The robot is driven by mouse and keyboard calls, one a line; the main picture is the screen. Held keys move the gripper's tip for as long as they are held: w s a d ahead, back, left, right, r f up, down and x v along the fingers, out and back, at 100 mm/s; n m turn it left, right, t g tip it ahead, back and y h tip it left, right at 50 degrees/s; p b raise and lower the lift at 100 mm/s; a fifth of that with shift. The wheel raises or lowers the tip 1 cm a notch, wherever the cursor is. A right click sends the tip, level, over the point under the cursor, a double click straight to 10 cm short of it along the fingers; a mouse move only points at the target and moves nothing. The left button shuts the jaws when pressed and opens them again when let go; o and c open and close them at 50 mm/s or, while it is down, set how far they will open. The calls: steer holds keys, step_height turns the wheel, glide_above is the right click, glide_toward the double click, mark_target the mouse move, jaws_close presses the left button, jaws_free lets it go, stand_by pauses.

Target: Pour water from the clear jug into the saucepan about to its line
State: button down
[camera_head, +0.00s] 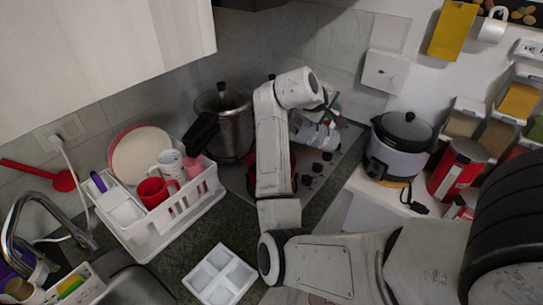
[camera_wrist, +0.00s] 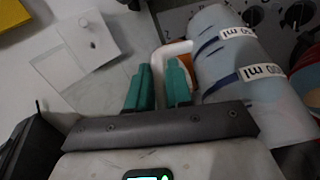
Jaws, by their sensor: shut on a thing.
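The clear jug (camera_wrist: 240,70) fills the right of the wrist view, with blue marks and "ml" labels on its side. It leans over at a tilt. My gripper (camera_wrist: 158,76) has its teal fingers shut on the jug's pale handle (camera_wrist: 172,50). In the head view the jug (camera_head: 318,137) is over the stove, partly behind my arm. A red pan (camera_head: 294,166), seemingly the saucepan, is mostly hidden behind my arm. Its inside, its line and any water in it cannot be seen. I cannot tell whether water is flowing.
A tall steel pot (camera_head: 233,125) with a black handle stands left of my arm. A rice cooker (camera_head: 399,150) stands right of the stove (camera_head: 345,140). A white dish rack (camera_head: 150,225) with mugs is at left, and a white divided tray (camera_head: 219,275) is in front.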

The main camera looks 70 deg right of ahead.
steer(key=shift+w+a+r+g+h+b, duration=0.3)
steer(key=shift+r+h+b, duration=0.1)
steer(key=shift+r, duration=0.1)
steer(key=shift+w+a+r+g+h+b, duration=0.15)
steer(key=shift+r+g+h+b, duration=0.15)
steer(key=shift+r+b, duration=0.15)
stand_by(3.1)
steer(key=shift+s+d+r+p, duration=0.15)
steer(key=shift+s+p, duration=0.05)
steer(key=shift+p, duration=0.55)
steer(key=f+y, duration=0.1)
steer(key=s+d+f+t+y, duration=0.1)
steer(key=f, duration=0.1)
steer(key=f+t, duration=0.1)
steer(key=shift+s+d+f+y, duration=0.3)
steer(key=shift+f+y, duration=0.1)
steer(key=s+d+f+m+t+y, duration=0.1)
steer(key=s+d+f+t+y, duration=0.15)
steer(key=f, duration=0.25)
steer(key=s+d+f+m+t+y, duration=0.1)
steer(key=s+d+f+t+y, duration=0.1)
steer(key=f+t+y, duration=0.2)
steer(key=shift+w+r, duration=0.1)
steer(key=shift+r, duration=2.1)
steer(key=shift+f, duration=0.1)
